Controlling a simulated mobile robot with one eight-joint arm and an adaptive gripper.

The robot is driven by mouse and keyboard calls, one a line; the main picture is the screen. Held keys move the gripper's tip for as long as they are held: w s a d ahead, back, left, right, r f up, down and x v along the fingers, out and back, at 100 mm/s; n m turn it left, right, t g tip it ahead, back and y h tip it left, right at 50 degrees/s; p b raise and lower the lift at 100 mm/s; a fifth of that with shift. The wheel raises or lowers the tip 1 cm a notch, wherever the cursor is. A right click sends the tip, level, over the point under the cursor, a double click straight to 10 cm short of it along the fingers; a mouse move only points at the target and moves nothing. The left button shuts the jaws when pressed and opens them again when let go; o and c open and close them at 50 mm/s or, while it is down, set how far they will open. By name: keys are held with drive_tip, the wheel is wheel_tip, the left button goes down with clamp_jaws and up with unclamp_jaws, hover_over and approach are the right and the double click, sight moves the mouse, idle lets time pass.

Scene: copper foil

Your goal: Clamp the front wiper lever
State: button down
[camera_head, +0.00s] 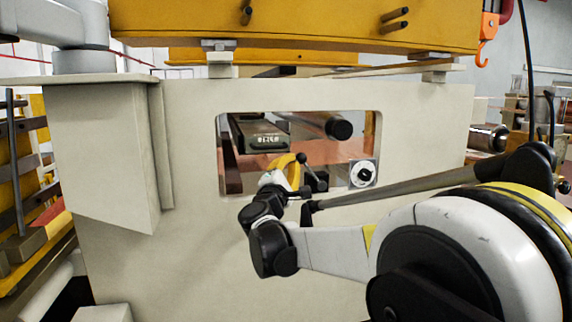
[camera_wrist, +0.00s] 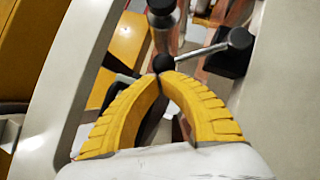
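The wiper lever (camera_wrist: 212,50) is a metal rod with black knobs, seen inside the machine's window. It also shows in the head view (camera_head: 311,172), just right of my gripper. My gripper (camera_wrist: 159,74) has two curved yellow fingers, and their tips come together at a black ball knob (camera_wrist: 162,63). The tips look shut, with almost no gap. I cannot tell whether they grip the lever or only touch or overlap the knob.
The pale machine panel (camera_head: 195,240) surrounds the window on all sides. Inside are a dark labelled block (camera_head: 260,136), a black round-ended cylinder (camera_head: 339,129) and a dial (camera_head: 363,173) at the lower right. Room around the lever is tight.

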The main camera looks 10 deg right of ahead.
drive_tip(key=d+r+m+g+y+p, duration=0.1)
drive_tip(key=d+r+m+g+p, duration=0.3)
drive_tip(key=d+m+p, duration=0.1)
drive_tip(key=shift+d+m, duration=0.9)
drive_tip(key=shift+d, duration=0.4)
drive_tip(key=shift+d+r, duration=0.1)
